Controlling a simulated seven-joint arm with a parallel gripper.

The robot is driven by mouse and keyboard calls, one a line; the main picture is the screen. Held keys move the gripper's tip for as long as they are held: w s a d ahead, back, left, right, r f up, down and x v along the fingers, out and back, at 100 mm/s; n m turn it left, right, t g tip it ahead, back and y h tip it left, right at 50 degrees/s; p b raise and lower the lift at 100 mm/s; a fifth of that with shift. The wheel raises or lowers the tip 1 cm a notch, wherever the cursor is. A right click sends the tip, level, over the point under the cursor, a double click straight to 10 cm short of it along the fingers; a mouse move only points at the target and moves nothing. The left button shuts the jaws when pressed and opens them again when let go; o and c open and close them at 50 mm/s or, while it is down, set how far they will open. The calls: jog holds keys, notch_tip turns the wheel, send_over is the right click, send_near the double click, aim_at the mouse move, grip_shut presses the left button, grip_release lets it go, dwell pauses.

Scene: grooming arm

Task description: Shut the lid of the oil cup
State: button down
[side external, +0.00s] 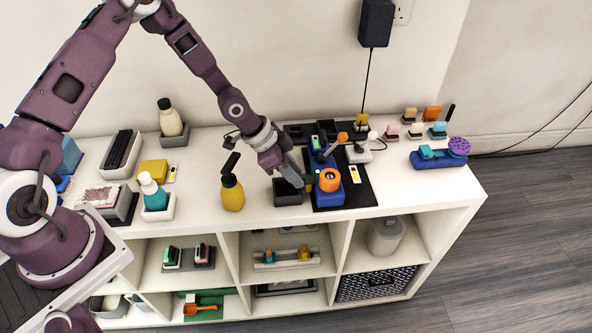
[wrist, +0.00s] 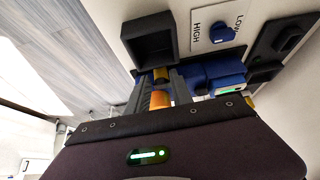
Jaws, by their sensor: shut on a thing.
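An orange round cup (side external: 329,180), which looks like the oil cup, sits at the front of a blue device (side external: 325,199) on a black mat. Its top has a dark centre in the side view; I cannot tell the lid's position. My gripper (side external: 303,186) reaches down from the upper left to the cup's left side. In the wrist view the fingers (wrist: 160,98) are shut on an orange-yellow piece (wrist: 160,97), which appears to be part of the cup. The gripper body hides much of the device (wrist: 213,72) there.
A dark open box (side external: 288,192) stands just left of the device; the wrist view shows it too (wrist: 165,42). A yellow bottle (side external: 232,192) stands further left. An orange-tipped lever (side external: 342,137) rises behind the cup. A labelled card (side external: 354,174) lies to the right.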

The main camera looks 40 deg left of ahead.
jog(key=shift+s+f, duration=0.1)
jog(key=shift+f, duration=0.05)
dwell(0.3)
jog(key=c, duration=1.4)
grip_release()
